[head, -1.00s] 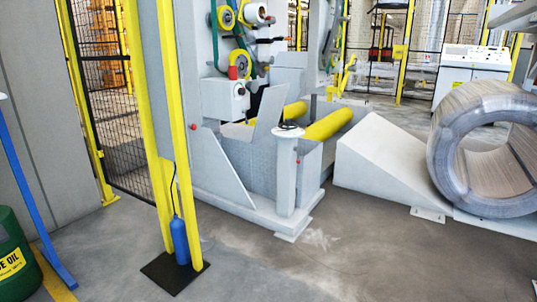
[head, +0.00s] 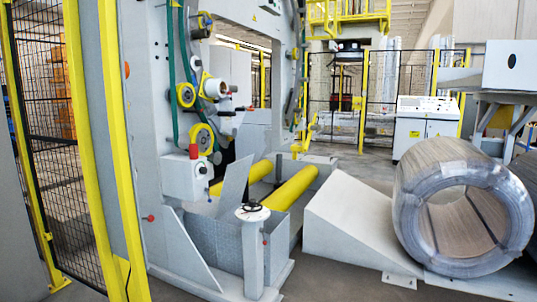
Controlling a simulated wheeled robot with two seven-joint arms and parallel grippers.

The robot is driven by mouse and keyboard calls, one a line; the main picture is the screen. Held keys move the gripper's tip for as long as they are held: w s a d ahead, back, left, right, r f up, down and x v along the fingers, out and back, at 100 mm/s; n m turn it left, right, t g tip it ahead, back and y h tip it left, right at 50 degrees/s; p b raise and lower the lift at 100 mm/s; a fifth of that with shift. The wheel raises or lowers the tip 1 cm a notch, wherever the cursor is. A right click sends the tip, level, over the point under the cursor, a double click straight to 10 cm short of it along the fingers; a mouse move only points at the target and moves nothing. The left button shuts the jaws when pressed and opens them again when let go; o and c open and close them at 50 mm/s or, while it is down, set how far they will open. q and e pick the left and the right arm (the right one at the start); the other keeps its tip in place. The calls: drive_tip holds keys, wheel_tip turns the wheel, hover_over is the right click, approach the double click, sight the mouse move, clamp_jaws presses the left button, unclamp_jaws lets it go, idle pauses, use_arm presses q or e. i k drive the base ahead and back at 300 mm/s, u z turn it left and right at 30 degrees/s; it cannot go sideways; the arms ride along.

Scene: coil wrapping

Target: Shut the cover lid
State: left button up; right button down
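No part is clearly recognisable as the cover lid. A thin grey plate (head: 234,178) stands tilted at the base of the wrapping machine (head: 140,100), beside its yellow rollers (head: 292,188); I cannot tell whether it is the lid. A grey box (head: 185,178) with a red top piece sits on the machine's front, and its cover state cannot be told. Neither of my grippers is in view.
A short grey post (head: 251,250) stands in front of the rollers. A grey ramp (head: 345,222) leads to a large wire coil (head: 415,215) at right. A white control cabinet (head: 423,128) stands behind. Yellow posts (head: 122,150) and mesh fence (head: 60,130) border the left.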

sight(237, 173)
drive_tip(key=z, duration=0.35)
drive_tip(key=i, duration=2.15)
drive_tip(key=u, duration=0.2)
